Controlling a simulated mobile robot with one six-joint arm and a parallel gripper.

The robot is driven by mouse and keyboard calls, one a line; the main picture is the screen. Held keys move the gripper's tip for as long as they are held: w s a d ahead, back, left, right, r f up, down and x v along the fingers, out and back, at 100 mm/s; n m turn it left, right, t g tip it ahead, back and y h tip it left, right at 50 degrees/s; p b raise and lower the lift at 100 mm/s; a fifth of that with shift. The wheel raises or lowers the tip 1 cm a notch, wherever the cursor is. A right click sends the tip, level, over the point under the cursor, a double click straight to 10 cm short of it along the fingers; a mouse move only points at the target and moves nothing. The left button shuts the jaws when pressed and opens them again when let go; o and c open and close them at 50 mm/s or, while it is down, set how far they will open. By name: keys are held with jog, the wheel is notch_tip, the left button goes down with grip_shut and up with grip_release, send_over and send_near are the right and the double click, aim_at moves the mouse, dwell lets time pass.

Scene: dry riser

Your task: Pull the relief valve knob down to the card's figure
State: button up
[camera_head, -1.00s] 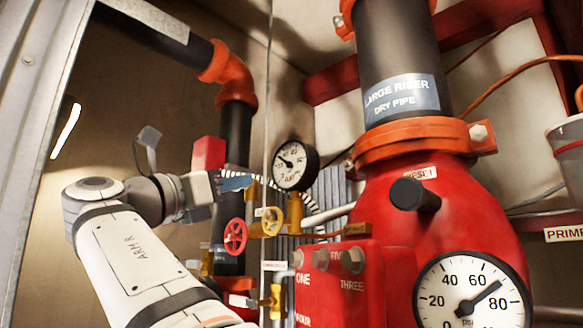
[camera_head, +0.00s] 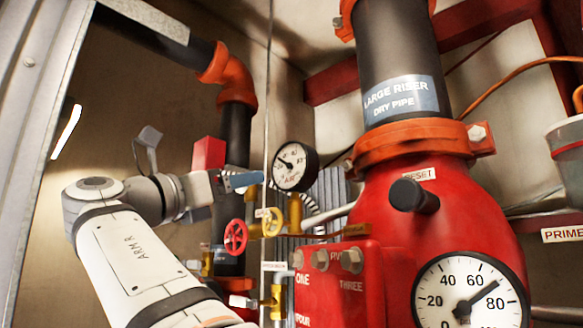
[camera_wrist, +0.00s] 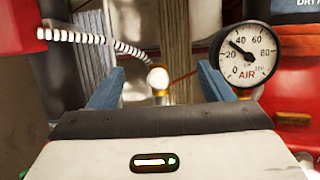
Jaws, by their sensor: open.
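A pale round knob (camera_wrist: 158,77), likely the relief valve knob, sits on a brass collar in the wrist view. My gripper (camera_wrist: 158,88) is open, its blue fingers on either side of the knob with gaps at both sides. In the head view my gripper (camera_head: 243,180) is beside the brass pipework, left of the air gauge (camera_head: 295,166), and I cannot make out the knob there. The air gauge also shows in the wrist view (camera_wrist: 248,56), its needle between 20 and 40. I see no card with a readable figure.
A ribbed white hose (camera_wrist: 95,38) runs behind the knob. The large red riser body (camera_head: 440,220) with a big gauge (camera_head: 472,298) stands at the right.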

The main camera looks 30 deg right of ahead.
jog(key=shift+o, duration=0.8)
jog(key=shift+a, duration=0.1)
jog(key=s+a+p, duration=0.1)
jog(key=s+a, duration=0.1)
jog(key=a, duration=0.5)
jog(key=shift+s+a, duration=0.2)
jog(key=shift+w, duration=0.1)
